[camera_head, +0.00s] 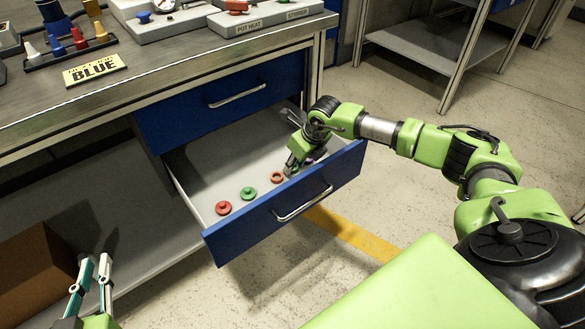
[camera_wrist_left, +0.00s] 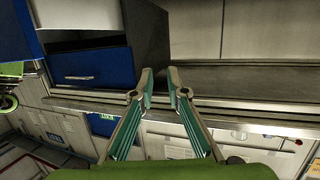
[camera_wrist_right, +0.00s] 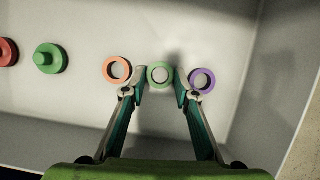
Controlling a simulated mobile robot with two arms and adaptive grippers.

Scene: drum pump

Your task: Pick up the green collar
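The green collar (camera_wrist_right: 160,75) is a flat ring on the drawer floor, between an orange ring (camera_wrist_right: 117,70) and a purple ring (camera_wrist_right: 203,80). My right gripper (camera_wrist_right: 160,73) is down in the drawer with one fingertip on each side of the green collar. A narrow gap seems to remain at each side; firm contact cannot be made out. In the head view my right gripper (camera_head: 291,168) mostly hides the collar. My left gripper (camera_head: 95,268) is empty and open beside the bench, away from the drawer.
The open blue-fronted drawer (camera_head: 283,215) also holds a red knobbed piece (camera_head: 223,208) and a green knobbed piece (camera_head: 248,193) to the left. Its walls surround my right gripper. The orange and purple rings sit close outside my fingertips. The bench top (camera_head: 150,65) is above.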

